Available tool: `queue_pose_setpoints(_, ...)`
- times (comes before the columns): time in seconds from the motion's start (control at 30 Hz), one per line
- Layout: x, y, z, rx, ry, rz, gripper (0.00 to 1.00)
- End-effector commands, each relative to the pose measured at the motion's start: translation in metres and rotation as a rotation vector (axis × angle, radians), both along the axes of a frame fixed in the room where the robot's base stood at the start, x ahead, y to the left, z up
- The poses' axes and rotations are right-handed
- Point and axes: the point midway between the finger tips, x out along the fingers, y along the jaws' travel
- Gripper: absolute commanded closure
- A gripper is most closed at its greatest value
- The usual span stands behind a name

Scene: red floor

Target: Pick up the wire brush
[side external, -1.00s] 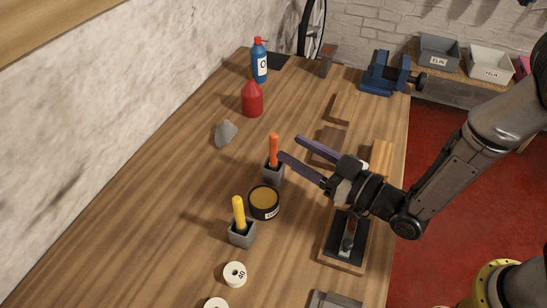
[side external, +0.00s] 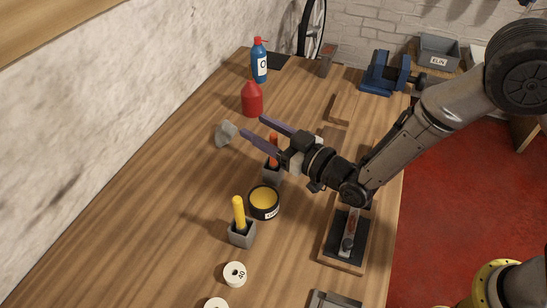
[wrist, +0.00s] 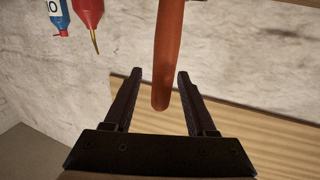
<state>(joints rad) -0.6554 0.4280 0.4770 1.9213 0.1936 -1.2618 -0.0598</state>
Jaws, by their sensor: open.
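An orange handle (side external: 273,152) stands upright in a small grey block (side external: 272,174); no bristles show, so I cannot tell from looks that it is the wire brush. My gripper (side external: 254,126) is open around the upper part of this handle, its fingers pointing toward the wall. In the wrist view the orange handle (wrist: 167,50) lies between the fingers of my gripper (wrist: 158,75), with gaps on both sides. The handle's lower end is out of that view. A yellow handle (side external: 239,214) stands in another grey block (side external: 242,236) nearer the camera.
A round yellow-topped tin (side external: 264,199) sits close to the orange handle's block. A grey lump (side external: 224,133), a red bottle (side external: 252,101) and a blue bottle (side external: 259,66) stand toward the wall. A framed black tray (side external: 332,247) lies at right.

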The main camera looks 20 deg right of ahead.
Motion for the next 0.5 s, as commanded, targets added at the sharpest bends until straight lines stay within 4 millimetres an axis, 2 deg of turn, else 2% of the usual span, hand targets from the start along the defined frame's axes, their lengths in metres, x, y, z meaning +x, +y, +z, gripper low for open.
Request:
queue_pose_setpoints(0.07,-0.0003,-0.0001,-0.0001,0.000,0.000,0.000,0.44)
queue_pose_setpoints(0.37,-0.0006,-0.0002,-0.0002,0.000,0.001,0.000,0.97)
queue_pose_setpoints(0.5,-0.0007,-0.0002,-0.0002,0.000,0.001,0.000,1.00)
